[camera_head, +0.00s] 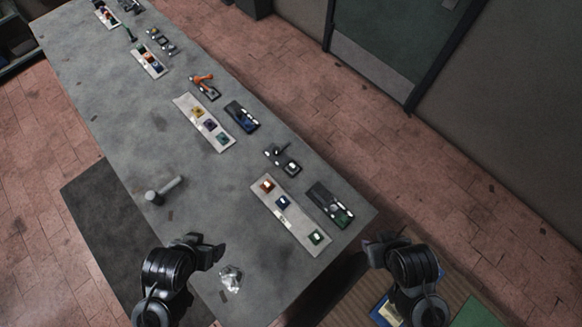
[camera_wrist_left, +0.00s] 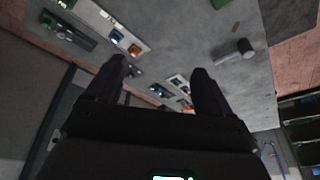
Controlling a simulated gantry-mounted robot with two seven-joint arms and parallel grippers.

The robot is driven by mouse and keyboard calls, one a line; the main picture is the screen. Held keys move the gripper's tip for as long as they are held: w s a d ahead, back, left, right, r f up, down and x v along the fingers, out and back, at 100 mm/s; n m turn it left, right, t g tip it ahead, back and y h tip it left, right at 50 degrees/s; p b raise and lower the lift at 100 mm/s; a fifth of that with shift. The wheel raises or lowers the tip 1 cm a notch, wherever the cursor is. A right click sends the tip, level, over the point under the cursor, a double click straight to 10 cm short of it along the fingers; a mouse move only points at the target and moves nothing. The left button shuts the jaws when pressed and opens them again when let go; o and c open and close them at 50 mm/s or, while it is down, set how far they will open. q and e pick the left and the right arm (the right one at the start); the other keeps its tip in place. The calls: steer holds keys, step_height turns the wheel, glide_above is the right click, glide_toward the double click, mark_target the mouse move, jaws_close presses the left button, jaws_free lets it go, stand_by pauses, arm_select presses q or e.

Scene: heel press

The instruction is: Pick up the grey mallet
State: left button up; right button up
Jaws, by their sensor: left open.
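The grey mallet (camera_head: 170,187) lies on the grey table, left of centre in the head view, with its darker head toward the lower left and its handle toward the upper right. It also shows in the left wrist view (camera_wrist_left: 236,50), to the right of the fingers. My left gripper (camera_head: 217,252) is apart from the mallet, below and right of it in the head view. In the left wrist view its two fingers (camera_wrist_left: 160,75) are spread with nothing between them. My right gripper (camera_head: 372,250) is beyond the table's right edge; its jaw opening is not clear.
A crumpled shiny piece (camera_head: 231,278) lies on the table near my left gripper. A pale strip (camera_head: 298,223) with small coloured blocks and dark trays (camera_head: 331,205) lie along the right side. More strips and trays stand farther back.

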stand_by(0.3)
arm_select(q)
steer(key=c, duration=0.5)
steer(key=shift+o, duration=0.2)
